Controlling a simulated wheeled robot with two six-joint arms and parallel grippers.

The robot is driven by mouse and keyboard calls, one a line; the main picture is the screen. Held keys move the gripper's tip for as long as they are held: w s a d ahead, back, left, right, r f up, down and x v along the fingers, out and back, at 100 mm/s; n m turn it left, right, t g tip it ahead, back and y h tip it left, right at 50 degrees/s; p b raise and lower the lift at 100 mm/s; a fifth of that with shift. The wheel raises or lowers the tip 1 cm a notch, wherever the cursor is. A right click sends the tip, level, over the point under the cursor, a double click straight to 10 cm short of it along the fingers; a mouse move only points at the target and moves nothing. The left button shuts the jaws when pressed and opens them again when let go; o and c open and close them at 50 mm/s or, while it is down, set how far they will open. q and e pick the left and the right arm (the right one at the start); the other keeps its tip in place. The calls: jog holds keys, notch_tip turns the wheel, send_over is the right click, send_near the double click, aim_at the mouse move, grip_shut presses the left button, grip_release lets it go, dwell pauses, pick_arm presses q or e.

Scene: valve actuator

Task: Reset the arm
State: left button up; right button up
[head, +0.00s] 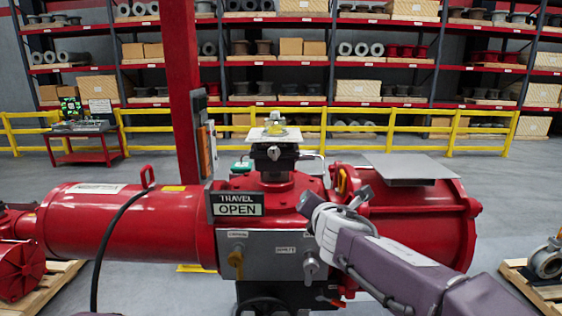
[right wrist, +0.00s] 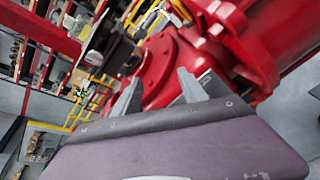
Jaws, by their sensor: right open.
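The red valve actuator (head: 130,225) lies across the head view, with a sign reading TRAVEL OPEN (head: 236,204) on its front. Below the sign is a grey control panel (head: 262,243) with a yellow-brown knob (head: 236,259) on the left and a silver knob (head: 311,265) on the right. My right gripper (head: 352,203) is in front of the actuator's right half, above and right of the silver knob. In the right wrist view its two fingers (right wrist: 158,92) are apart with nothing between them, in front of red housing (right wrist: 158,65). My left gripper is not in view.
A grey plate (head: 402,168) sits on top of the right cylinder. A black cable (head: 105,240) hangs over the left cylinder. A red post (head: 183,90) rises behind. A yellow railing (head: 400,128) and stocked shelves stand farther back. Pallets flank the actuator.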

jog(key=s+d+f+m+g+h+b, duration=0.1)
jog(key=s+d+f+m+g+b, duration=0.2)
jog(key=f, duration=0.6)
jog(key=s+d+f+m+g+b, duration=0.1)
jog(key=s+d+f+m, duration=0.1)
jog(key=f+m, duration=0.5)
jog(key=s+d+f+m+g+h+b, duration=0.1)
jog(key=s+d+f+m+g+b, duration=0.15)
jog(key=f, duration=0.75)
jog(key=s+d+f+m+g+y+b, duration=0.1)
jog(key=s+f+m+g+b, duration=0.4)
jog(key=s+f+m, duration=1.2)
notch_tip(320, 180, down, 2)
jog(key=shift+s+d+f+g+y, duration=0.15)
jog(key=shift+s+d+g+y, duration=0.25)
jog(key=shift+s+g, duration=0.45)
jog(key=shift+s, duration=0.15)
